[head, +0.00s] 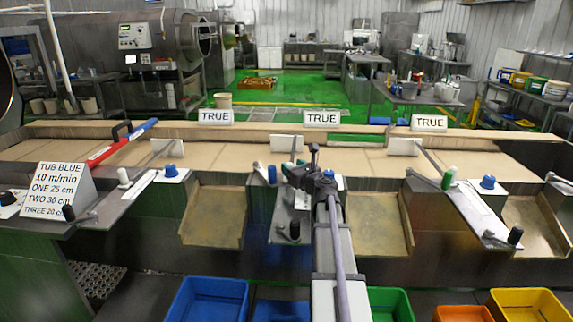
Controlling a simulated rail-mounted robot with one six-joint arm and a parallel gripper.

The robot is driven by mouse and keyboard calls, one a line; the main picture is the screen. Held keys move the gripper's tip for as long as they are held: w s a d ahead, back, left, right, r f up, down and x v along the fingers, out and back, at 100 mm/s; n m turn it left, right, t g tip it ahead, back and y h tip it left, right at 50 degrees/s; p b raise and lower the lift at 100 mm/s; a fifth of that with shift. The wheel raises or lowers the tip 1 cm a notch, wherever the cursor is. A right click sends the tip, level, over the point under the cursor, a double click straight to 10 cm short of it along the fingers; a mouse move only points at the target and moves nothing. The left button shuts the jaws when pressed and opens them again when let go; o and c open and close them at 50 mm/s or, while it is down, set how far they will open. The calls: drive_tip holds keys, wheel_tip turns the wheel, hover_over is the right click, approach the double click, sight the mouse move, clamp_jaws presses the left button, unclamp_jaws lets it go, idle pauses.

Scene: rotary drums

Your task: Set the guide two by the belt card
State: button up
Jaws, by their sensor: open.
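The belt card (60,190) at the left reads TUB BLUE, 10 m/min, ONE 25 cm, TWO 30 cm, and THREE with about 20 cm. Guide two, the middle of three guides, shows its white plate (286,143) over the belt. Its blue knob (272,174) and a black-gripped handle (294,229) sit on a metal bracket, partly behind my arm. My gripper (300,172) is open and empty, just above and right of the blue knob; whether it touches anything there I cannot tell.
Guide one (168,147) and guide three (404,147) stand left and right, with similar knobs. A red and blue bar (122,142) crosses the tan belt (230,155). Three TRUE signs line the far edge. Blue (207,300), green (392,303) and orange tubs sit below chutes.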

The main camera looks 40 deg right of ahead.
sight(288, 163)
drive_tip(key=w, duration=0.4)
drive_tip(key=shift+w+d, duration=0.1)
drive_tip(key=shift+d, duration=0.15)
clamp_jaws()
